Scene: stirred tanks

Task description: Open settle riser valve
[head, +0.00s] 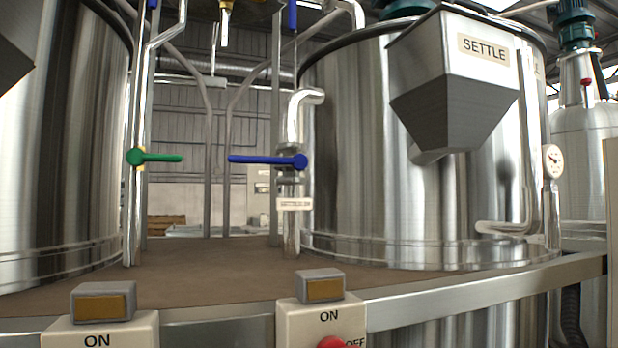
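The large steel tank (350,150) stands at the centre right, and its hopper bears a plate reading SETTLE (483,48). A vertical pipe (291,228) runs up along the tank's left side and bends into it near the top. On this pipe sits a valve with a blue lever (262,160). The lever points left, level and crosswise to the pipe. A small label (294,204) below the valve is too small to read. Neither of my grippers is in view.
A green lever (160,158) on another vertical pipe (132,218) points right, toward the blue one. Another steel tank (60,150) fills the left. Two ON switch boxes (330,318) stand at the front edge. The brown deck (200,275) between the tanks is clear.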

